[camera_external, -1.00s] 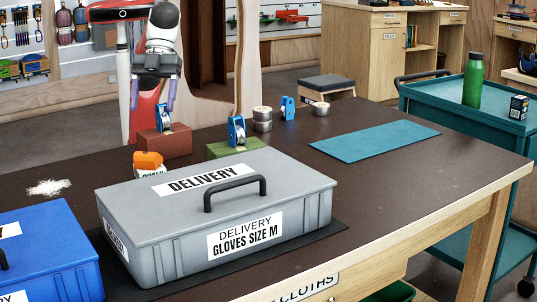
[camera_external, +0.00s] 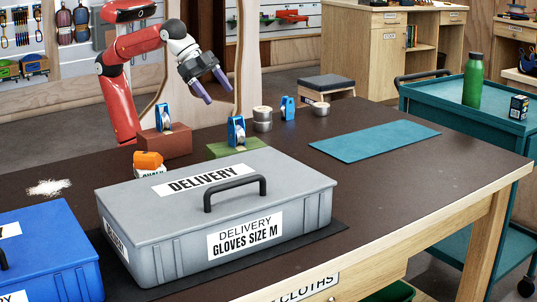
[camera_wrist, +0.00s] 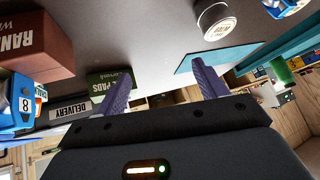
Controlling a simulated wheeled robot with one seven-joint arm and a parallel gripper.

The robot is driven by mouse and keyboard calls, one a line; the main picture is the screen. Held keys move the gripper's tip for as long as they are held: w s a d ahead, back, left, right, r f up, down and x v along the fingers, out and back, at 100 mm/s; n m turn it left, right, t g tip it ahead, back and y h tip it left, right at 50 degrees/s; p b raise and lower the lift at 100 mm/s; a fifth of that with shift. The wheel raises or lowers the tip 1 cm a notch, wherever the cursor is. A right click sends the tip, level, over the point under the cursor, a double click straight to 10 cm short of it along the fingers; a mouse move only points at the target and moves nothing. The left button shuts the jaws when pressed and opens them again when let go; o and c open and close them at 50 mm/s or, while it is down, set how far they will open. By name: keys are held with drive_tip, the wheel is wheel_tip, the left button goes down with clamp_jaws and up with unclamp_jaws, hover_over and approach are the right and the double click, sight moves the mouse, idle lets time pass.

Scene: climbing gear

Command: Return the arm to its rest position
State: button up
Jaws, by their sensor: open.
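My gripper (camera_external: 217,90) hangs in the air above the far side of the table, its two purple fingers apart with nothing between them. In the wrist view my gripper (camera_wrist: 160,88) also shows open and empty. A blue pulley (camera_external: 163,117) stands on a brown block (camera_external: 164,142), below and left of my gripper. Another blue pulley (camera_external: 236,130) stands on a green block (camera_external: 233,147), below my gripper. My fingers touch neither one.
A grey delivery box (camera_external: 300,200) fills the table's front. Silver tins (camera_external: 262,119), a third blue pulley (camera_external: 288,108) and an orange item (camera_external: 148,160) stand nearby. A teal mat (camera_external: 375,142) lies bare at right. A blue box (camera_external: 50,250) is at front left.

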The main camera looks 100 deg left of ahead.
drive_tip(key=s+a+f+n+y, duration=0.1)
drive_tip(key=a, duration=0.2)
drive_tip(key=s+a+f+n+t, duration=0.1)
drive_tip(key=a+f, duration=0.1)
drive_tip(key=a, duration=0.1)
drive_tip(key=a+f+n+y, duration=0.1)
drive_tip(key=a, duration=0.2)
drive_tip(key=shift+s+a+f+n+y, duration=0.15)
drive_tip(key=shift+s+a+n+y, duration=0.15)
drive_tip(key=shift+s+n, duration=0.1)
drive_tip(key=s+a+f+n+y, duration=0.2)
drive_tip(key=s+a+f+n, duration=0.15)
drive_tip(key=a, duration=0.25)
drive_tip(key=s+f+m+g+h, duration=0.1)
drive_tip(key=s+f+g+h, duration=0.1)
drive_tip(key=f, duration=1.4)
drive_tip(key=shift+s+d+m+g+h, duration=0.2)
drive_tip(key=shift+s+m+g+h, duration=0.2)
drive_tip(key=shift+s+g, duration=0.3)
